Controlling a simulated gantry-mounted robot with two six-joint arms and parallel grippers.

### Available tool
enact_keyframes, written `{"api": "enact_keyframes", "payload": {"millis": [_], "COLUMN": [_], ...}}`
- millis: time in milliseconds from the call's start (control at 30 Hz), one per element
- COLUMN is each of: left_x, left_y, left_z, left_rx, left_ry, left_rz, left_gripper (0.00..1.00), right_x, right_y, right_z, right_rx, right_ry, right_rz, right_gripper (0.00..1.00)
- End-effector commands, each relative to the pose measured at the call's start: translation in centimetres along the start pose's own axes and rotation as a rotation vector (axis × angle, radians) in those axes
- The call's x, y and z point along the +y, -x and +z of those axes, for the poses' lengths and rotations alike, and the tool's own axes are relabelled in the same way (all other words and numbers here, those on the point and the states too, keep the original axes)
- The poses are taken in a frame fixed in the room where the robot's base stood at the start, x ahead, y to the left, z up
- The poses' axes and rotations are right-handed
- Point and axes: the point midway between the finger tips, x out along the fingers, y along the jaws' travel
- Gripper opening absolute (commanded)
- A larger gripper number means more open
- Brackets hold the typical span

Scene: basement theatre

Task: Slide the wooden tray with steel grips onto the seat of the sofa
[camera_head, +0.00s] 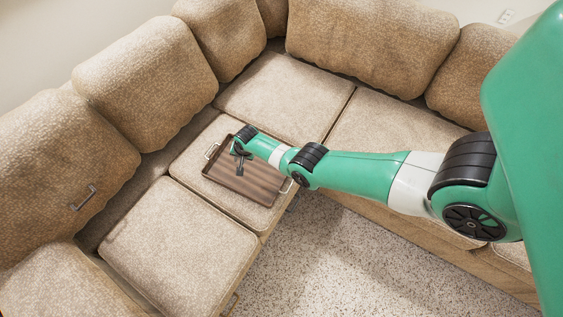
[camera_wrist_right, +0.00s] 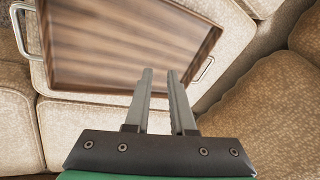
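The wooden tray (camera_head: 262,188) has dark brown striped boards, a raised rim and a steel grip at each end. It lies on a seat cushion of the beige sofa (camera_head: 185,160), near the inner corner. One grip (camera_head: 211,151) shows at its left end, the other (camera_head: 286,186) at its right end beside my arm. My right gripper (camera_head: 238,158) is over the tray's far side. In the right wrist view, its fingers (camera_wrist_right: 160,74) are slightly apart with nothing seen between them, in front of the tray (camera_wrist_right: 125,45). Contact cannot be told. My left gripper is not in view.
Thick back cushions (camera_head: 150,82) rise behind the seats. An empty seat cushion (camera_head: 180,243) is in front of the tray's cushion, and another (camera_head: 285,98) lies beyond it. A grey metal handle shape (camera_head: 83,198) shows against the left back cushion. Speckled floor (camera_head: 345,262) is clear.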

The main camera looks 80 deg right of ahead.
Motion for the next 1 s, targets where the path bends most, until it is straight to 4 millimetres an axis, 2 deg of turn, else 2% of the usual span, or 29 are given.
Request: {"api": "enact_keyframes", "payload": {"millis": [33, 100, 200, 300, 400, 667, 767, 1000], "left_x": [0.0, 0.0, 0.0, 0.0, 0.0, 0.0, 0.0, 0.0], "left_y": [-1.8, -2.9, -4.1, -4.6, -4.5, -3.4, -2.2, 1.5], "left_z": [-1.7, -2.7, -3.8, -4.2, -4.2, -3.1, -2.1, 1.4], "left_rx": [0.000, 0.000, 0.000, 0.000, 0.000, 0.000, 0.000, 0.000], "left_ry": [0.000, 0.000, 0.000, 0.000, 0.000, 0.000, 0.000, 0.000], "left_rz": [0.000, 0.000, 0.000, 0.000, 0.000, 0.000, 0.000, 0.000], "left_gripper": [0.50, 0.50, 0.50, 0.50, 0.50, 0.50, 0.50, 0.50], "right_x": [3.8, 8.5, 13.5, 16.2, 17.1, 17.5, 17.9, 19.4], "right_y": [0.8, 1.0, 1.7, 2.1, 2.0, 0.5, -0.9, -5.7], "right_z": [-0.5, -0.6, -0.5, -0.2, -0.1, 0.2, 0.4, 1.3], "right_rx": [-0.031, -0.067, -0.106, -0.128, -0.135, -0.134, -0.134, -0.133], "right_ry": [-0.061, -0.137, -0.220, -0.266, -0.279, -0.277, -0.276, -0.275], "right_rz": [0.084, 0.178, 0.270, 0.318, 0.332, 0.330, 0.329, 0.329], "right_gripper": [0.23, 0.23, 0.23, 0.23, 0.23, 0.23, 0.23, 0.23]}}
